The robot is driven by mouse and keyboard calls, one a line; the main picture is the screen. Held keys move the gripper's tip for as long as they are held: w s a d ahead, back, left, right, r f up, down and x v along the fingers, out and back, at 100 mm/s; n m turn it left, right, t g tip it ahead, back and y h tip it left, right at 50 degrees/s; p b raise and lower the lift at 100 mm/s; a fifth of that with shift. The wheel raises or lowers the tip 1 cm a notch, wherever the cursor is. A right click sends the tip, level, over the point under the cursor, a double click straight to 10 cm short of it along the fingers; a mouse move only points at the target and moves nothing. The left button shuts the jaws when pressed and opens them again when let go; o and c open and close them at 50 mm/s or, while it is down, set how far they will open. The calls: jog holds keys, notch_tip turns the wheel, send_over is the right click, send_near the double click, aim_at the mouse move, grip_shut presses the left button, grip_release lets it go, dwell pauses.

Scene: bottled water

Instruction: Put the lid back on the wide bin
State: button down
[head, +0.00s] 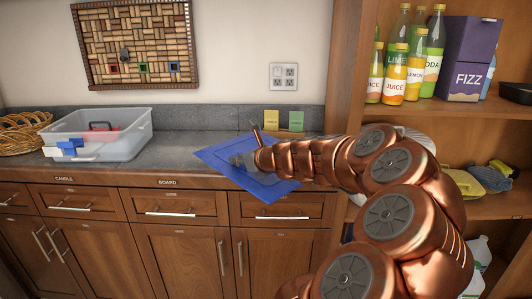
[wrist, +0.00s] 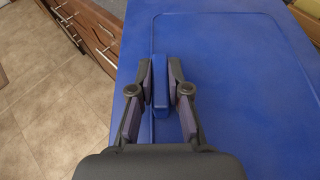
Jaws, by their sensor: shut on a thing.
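The blue lid (head: 274,188) is a flat panel, held tilted over the counter's front edge in the head view. It fills much of the wrist view (wrist: 230,70). My gripper (wrist: 160,85) is shut on the upright blue handle (wrist: 160,90) of the lid, one finger on each side. In the head view my gripper (head: 245,160) is partly hidden by my arm. The wide bin (head: 125,140) is a clear plastic tub with an open top, on the counter to the left, apart from the lid. A red thing and a blue-and-white thing show in or through it.
A wicker basket (head: 25,130) sits left of the bin. Yellow and green cards (head: 272,120) stand at the back of the counter (head: 185,148). The counter between bin and lid looks clear. A wooden shelf unit (head: 345,90) with bottles rises on the right.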

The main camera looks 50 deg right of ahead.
aim_at(212, 150)
jog(key=w+d, duration=0.1)
jog(key=w, duration=0.4)
jog(key=w+d+f, duration=0.1)
jog(key=w, duration=0.4)
jog(key=w+d, duration=0.1)
jog(key=w, duration=0.4)
jog(key=shift+w+d+f+p, duration=0.1)
jog(key=shift+w+f+p, duration=0.2)
jog(key=shift+p, duration=0.1)
jog(key=shift+s+f, duration=0.1)
jog(key=shift+f, duration=1.6)
jog(key=shift+b, duration=0.3)
jog(key=c, duration=1.1)
grip_release()
jog(key=shift+f, duration=0.15)
jog(key=shift+c, duration=0.2)
jog(key=shift+r, duration=0.2)
jog(key=v, duration=1.2)
